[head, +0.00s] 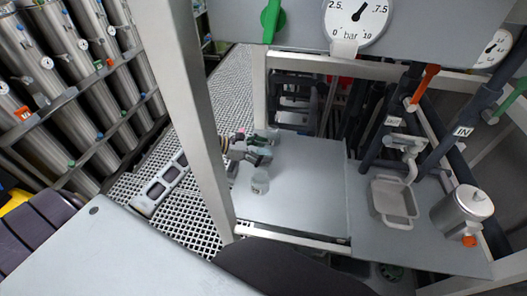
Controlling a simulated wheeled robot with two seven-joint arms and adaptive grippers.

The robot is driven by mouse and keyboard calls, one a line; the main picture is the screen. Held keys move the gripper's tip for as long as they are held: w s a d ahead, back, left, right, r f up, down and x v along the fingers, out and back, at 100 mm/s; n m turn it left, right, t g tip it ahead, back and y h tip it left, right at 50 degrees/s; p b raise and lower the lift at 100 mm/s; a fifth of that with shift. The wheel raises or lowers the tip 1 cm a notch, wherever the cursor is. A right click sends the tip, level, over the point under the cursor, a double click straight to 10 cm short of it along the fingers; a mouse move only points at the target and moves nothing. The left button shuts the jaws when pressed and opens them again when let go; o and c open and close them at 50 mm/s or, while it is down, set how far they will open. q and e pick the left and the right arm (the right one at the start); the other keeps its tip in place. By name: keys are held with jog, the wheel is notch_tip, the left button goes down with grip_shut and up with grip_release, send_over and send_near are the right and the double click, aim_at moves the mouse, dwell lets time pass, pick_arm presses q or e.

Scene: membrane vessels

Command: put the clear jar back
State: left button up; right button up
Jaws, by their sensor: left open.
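The clear jar (260,181) stands upright on a grey panel (310,200) inside the metal frame. It looks pale and see-through. My left gripper (253,160) is just behind and above the jar, partly hidden by the frame's upright post. Its jaws are open, and I cannot tell whether they touch the jar. My right gripper is not in view.
A metal post (190,100) stands close left of the arm. To the right are a small tray (393,200) under a tap (406,143) and a lidded steel canister (463,212). A pressure gauge (357,14) hangs above. The panel right of the jar is clear.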

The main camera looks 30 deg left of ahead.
aim_at(257, 150)
pick_arm(q)
jog(key=shift+r, duration=0.15)
jog(key=shift+s+a+r, duration=0.1)
jog(key=shift+s+a, duration=0.1)
jog(key=shift+a, duration=0.1)
jog(key=v, duration=0.2)
jog(key=shift+s+a+r, duration=0.1)
jog(key=shift+s+a, duration=0.15)
jog(key=v, duration=0.3)
jog(key=shift+s+a+r, duration=0.15)
jog(key=shift+a+r, duration=0.1)
jog(key=shift+b+v, duration=0.4)
jog(key=shift+v, duration=2)
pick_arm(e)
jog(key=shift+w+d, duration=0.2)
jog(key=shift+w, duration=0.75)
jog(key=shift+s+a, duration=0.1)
